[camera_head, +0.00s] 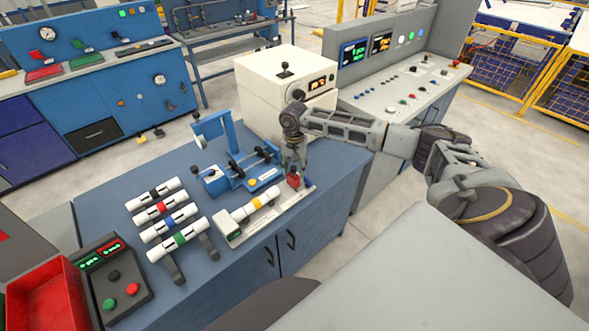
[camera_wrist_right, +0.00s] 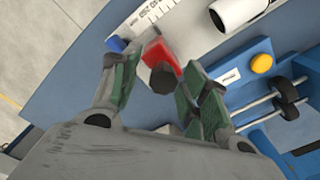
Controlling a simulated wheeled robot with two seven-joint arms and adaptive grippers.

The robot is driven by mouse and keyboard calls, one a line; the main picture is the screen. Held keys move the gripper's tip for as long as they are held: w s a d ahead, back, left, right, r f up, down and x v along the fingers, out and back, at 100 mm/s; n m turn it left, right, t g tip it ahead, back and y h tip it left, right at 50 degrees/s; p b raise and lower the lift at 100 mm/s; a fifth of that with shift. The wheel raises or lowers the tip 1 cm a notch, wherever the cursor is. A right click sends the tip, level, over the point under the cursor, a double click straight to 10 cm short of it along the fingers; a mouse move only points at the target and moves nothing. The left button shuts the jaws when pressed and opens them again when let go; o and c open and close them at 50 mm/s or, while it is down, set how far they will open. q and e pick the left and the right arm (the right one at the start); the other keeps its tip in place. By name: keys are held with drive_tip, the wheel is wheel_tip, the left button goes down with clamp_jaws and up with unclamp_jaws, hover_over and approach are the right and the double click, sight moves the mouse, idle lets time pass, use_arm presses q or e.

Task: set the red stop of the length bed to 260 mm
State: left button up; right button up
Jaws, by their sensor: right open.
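The length bed (camera_head: 234,233) is a pale bar with a scale near the right front of the blue bench. A white pipe with a yellow band (camera_head: 261,202) lies along it. The red stop (camera_head: 293,180) sits near the bed's right end, and in the right wrist view the red stop (camera_wrist_right: 158,54) shows with a dark knob. My right gripper (camera_head: 294,160) is open just above the stop; in the right wrist view its fingers (camera_wrist_right: 155,85) lie on either side of the knob, apart from each other. The scale reading at the stop is too small to tell. My left gripper is not in view.
A blue clamp fixture (camera_head: 240,170) stands close behind the bed. Several banded pipes (camera_head: 165,225) lie on a rack to the left. A cream box (camera_head: 265,90) stands behind. A button panel (camera_head: 115,280) and red bin (camera_head: 48,305) are at front left.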

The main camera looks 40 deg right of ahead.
wheel_tip(320, 180, up, 11)
drive_tip(key=shift+r, duration=0.15)
idle(0.5)
drive_tip(key=shift+d, duration=0.1)
idle(0.3)
